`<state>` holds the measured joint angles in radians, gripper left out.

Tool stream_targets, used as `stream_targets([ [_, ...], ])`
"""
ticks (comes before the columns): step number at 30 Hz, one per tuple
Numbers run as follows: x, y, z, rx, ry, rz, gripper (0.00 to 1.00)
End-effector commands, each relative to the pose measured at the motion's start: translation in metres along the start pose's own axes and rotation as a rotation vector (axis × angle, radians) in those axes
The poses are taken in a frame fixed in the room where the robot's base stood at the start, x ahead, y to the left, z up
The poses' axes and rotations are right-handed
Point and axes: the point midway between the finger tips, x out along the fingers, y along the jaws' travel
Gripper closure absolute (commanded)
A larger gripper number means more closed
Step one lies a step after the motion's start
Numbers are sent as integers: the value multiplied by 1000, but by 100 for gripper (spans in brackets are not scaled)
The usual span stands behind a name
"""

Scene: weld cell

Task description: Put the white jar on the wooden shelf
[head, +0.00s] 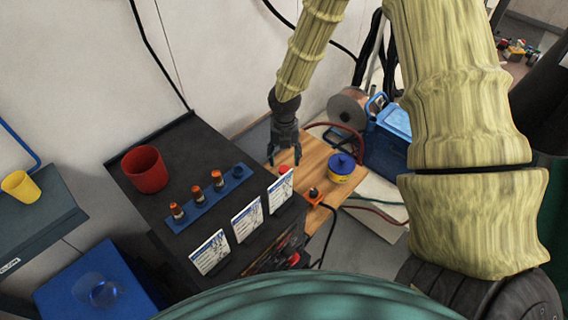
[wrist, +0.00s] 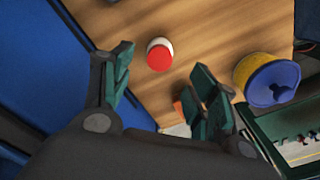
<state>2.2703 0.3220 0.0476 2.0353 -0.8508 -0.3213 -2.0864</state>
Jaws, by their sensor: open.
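The white jar with a red lid (wrist: 160,54) stands on the wooden shelf (wrist: 200,25) in the wrist view. In the head view only its red top (head: 284,169) shows clearly, behind a white card. The wooden shelf also shows in the head view (head: 316,150), beyond the dark cabinet. My gripper (head: 284,157) is open and empty above the shelf, close to the jar. In the wrist view the gripper (wrist: 165,88) has its fingers spread to either side below the jar, with nothing between them. I cannot tell whether a finger touches it.
A yellow tub with a blue lid (head: 342,167) stands on the shelf to the jar's right. A dark cabinet (head: 165,207) bears a red cup (head: 145,168), orange-topped pieces and white cards. A blue toolbox (head: 388,135) stands at right. Bare wood lies around the jar.

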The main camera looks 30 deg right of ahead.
Motion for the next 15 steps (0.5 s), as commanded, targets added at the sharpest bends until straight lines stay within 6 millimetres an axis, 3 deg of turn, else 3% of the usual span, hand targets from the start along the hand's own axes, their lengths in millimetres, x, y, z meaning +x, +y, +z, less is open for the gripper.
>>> stream_targets([
  [7, -26, 1, 1, 1, -2, 2, 41],
  [15, -39, 0, 0, 0, -1, 0, 41],
])
